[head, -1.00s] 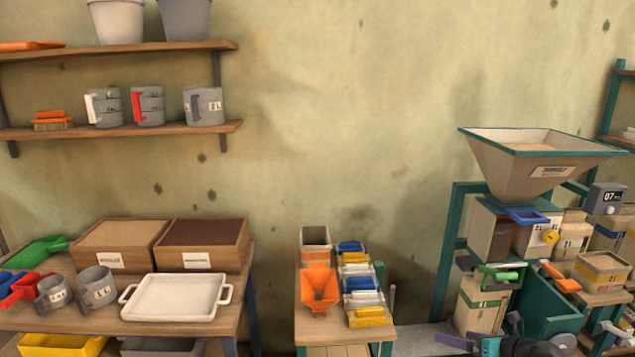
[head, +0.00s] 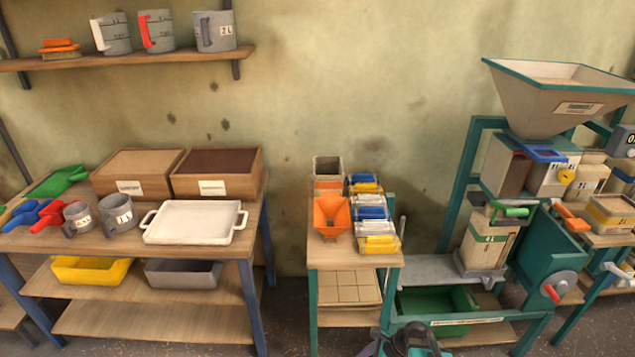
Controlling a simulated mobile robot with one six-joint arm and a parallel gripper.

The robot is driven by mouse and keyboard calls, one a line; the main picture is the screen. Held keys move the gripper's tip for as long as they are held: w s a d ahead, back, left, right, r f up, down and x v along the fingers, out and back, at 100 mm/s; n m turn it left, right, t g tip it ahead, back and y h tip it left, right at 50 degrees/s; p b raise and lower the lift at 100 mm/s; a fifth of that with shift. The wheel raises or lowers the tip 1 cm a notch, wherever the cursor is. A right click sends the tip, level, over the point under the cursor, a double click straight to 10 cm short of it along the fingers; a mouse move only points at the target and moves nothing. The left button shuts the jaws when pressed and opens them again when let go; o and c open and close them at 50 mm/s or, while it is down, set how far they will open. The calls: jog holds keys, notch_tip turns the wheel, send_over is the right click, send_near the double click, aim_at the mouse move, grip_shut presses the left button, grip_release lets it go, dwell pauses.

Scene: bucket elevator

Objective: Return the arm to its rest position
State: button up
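A dark and teal part of my arm (head: 412,342) shows at the bottom edge, right of centre, in front of the green bin under the machine. No gripper fingers can be made out, and the rest of the arm is below the picture. The bucket elevator machine stands at the right, with a hopper (head: 560,95) on a teal frame. A sack or box with a green clamp (head: 487,240) stands below its outlet.
A left table holds a white tray (head: 195,222), two wooden boxes, jugs and scoops. A narrow middle table (head: 350,258) holds an orange funnel (head: 331,215) and several coloured packets. A shelf (head: 130,58) with jugs is above. A green bin (head: 435,300) sits low under the machine.

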jog(key=s+a+f+n+g+h, duration=0.1)
jog(key=s+f+n+g+h, duration=0.1)
jog(key=s+f+n, duration=0.4)
jog(key=s+a+f+n+g+h, duration=0.1)
jog(key=s+n+g, duration=0.15)
jog(key=s, duration=0.65)
jog(key=s+d+f+n+g+h, duration=0.1)
jog(key=s+d+n+h, duration=0.2)
jog(key=n, duration=1.1)
jog(key=s+d, duration=0.2)
jog(key=d, duration=0.1)
jog(key=shift+s+f+h, duration=0.15)
jog(key=shift+s+h, duration=0.25)
